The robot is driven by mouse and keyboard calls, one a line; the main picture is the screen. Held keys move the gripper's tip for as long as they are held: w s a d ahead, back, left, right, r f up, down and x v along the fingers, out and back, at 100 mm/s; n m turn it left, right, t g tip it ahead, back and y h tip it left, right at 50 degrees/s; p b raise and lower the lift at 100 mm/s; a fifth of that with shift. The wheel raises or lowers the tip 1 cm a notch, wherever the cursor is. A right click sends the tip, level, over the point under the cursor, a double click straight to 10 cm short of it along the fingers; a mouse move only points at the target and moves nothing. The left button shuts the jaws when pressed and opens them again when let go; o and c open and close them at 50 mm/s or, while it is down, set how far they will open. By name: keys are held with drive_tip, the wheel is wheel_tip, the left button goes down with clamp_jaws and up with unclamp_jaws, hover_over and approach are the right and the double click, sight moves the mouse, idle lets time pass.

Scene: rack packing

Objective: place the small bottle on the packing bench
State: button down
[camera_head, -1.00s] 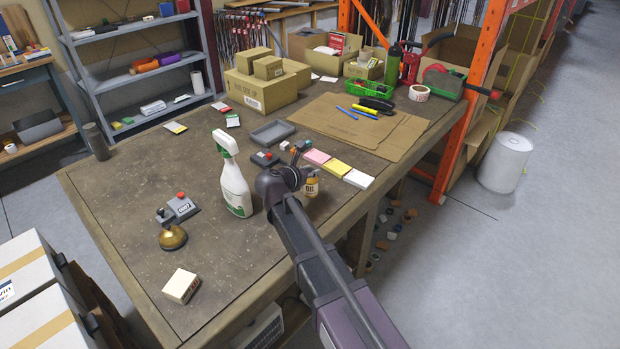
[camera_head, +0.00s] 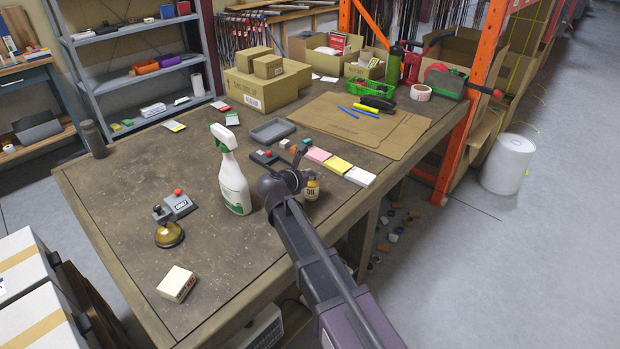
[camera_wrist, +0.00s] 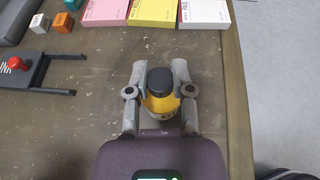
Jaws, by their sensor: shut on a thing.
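The small bottle (camera_head: 312,188) has a dark cap and a yellow body with a label reading OIL. It also shows in the wrist view (camera_wrist: 159,106), upright between the fingers. My gripper (camera_wrist: 158,92) is shut on it, one finger on each side. In the head view my arm hides part of the bottle. The packing bench (camera_head: 120,225) is the large brown-topped table. The bottle is over its near right part, close to the edge; whether its base touches the top cannot be told.
A white spray bottle (camera_head: 232,178) stands left of my gripper. Pink, yellow and white pads (camera_head: 340,165) lie just beyond the bottle. A dark device with a red button (camera_wrist: 30,72) lies to the left.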

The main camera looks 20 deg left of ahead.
drive_tip(key=shift+f, duration=0.15)
drive_tip(key=c, duration=0.5)
unclamp_jaws()
drive_tip(key=shift+r, duration=0.25)
drive_tip(key=shift+s+r, duration=0.1)
drive_tip(key=shift+s, duration=0.15)
drive_tip(key=p+v, duration=0.4)
drive_tip(key=v, duration=0.7)
drive_tip(key=shift+s+p, duration=0.25)
drive_tip(key=shift+p, duration=0.1)
